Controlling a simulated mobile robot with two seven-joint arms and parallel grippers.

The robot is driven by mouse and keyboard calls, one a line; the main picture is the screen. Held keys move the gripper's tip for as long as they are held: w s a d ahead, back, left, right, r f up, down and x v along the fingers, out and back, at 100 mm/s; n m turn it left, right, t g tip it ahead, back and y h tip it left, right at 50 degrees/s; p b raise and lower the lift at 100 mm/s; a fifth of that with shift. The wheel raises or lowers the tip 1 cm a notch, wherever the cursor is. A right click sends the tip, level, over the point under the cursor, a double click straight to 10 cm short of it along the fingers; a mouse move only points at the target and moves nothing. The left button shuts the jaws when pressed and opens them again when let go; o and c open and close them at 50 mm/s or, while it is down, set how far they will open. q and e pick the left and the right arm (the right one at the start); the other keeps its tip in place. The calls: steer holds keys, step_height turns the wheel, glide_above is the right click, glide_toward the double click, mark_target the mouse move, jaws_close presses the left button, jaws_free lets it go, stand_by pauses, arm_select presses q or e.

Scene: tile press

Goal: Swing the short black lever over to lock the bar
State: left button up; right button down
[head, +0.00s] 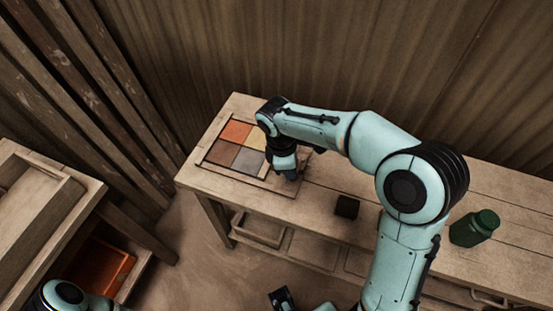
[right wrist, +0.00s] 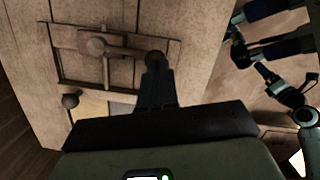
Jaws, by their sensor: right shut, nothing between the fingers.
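The tile press lies on the left end of the wooden table, a flat frame (head: 200,163) around orange, yellow, brown and grey tiles. My right gripper (head: 288,174) is shut and empty, pointing down at the frame's right edge. In the right wrist view its fingers (right wrist: 158,85) reach to a dark round knob (right wrist: 155,57). Whether they touch it, I cannot tell. The short black lever is not clearly made out; my gripper and wrist hide part of that edge.
A small black block (head: 347,206) lies on the table right of the press. An orange tray (head: 100,268) sits low at the left. The table's front edge between press and block is clear.

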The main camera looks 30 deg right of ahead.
steer(key=shift+s+d, duration=0.15)
steer(key=shift+s, duration=0.05)
arm_select(q)
steer(key=shift+r, duration=0.2)
arm_select(e)
steer(key=shift+s+d, duration=0.35)
steer(key=shift+s, duration=0.1)
stand_by(0.7)
stand_by(0.4)
steer(key=shift+w+a+r+p, duration=0.2)
steer(key=shift+a+r+p, duration=0.15)
steer(key=shift+p, duration=0.25)
arm_select(q)
steer(key=r+p, duration=0.1)
steer(key=w+r+p, duration=0.1)
steer(key=r, duration=0.1)
steer(key=w+a+r+p, duration=0.1)
steer(key=shift+w+a+r, duration=0.1)
steer(key=shift+w+r, duration=0.1)
arm_select(e)
steer(key=w+a+r, duration=0.2)
steer(key=a+r, duration=0.1)
steer(key=r, duration=0.8)
steer(key=shift+w+a, duration=0.2)
steer(key=shift+a, duration=0.2)
